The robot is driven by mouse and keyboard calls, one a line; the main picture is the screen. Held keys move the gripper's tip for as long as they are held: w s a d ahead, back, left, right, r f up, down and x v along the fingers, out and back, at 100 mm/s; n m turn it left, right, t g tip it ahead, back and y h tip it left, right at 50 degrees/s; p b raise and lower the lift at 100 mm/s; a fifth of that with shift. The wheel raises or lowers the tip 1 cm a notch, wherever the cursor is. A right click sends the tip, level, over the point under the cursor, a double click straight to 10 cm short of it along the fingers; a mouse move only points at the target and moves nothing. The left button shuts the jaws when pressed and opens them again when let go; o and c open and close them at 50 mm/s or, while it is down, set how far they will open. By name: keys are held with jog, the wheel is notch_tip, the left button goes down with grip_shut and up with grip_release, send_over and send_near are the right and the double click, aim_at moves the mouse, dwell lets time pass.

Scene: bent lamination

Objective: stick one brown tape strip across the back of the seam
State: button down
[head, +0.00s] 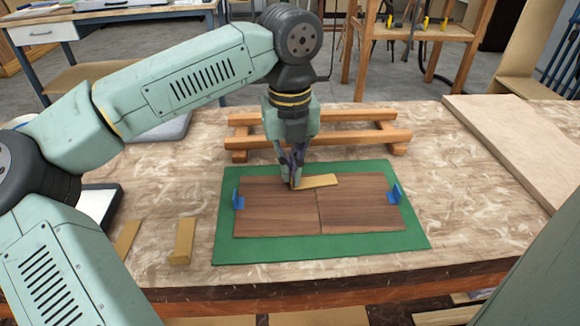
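Two brown wood-grain panels, the left one (274,210) and the right one (360,208), lie side by side on a green mat (270,250). Their seam (319,215) runs front to back between them. A tan-brown tape strip (320,181) lies across the far end of the seam, slightly angled. My gripper (295,184) points down at the strip's left end. Its fingers look close together on that end, partly hiding it; whether the strip rests fully on the panels cannot be told.
Blue tape tabs (238,199) and (395,194) stand at the panels' outer edges. Two more tan strips (184,242) and (126,239) lie left of the mat. A wooden rack (360,138) stands behind; a pale board (525,140) lies at right.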

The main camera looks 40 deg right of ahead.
jog(key=c, duration=2.3)
grip_release()
jog(key=o, duration=0.6)
jog(key=o, duration=0.5)
jog(key=shift+c, duration=0.2)
jog(key=shift+r, duration=0.15)
jog(key=shift+r+p, duration=1.95)
jog(key=shift+r, duration=0.95)
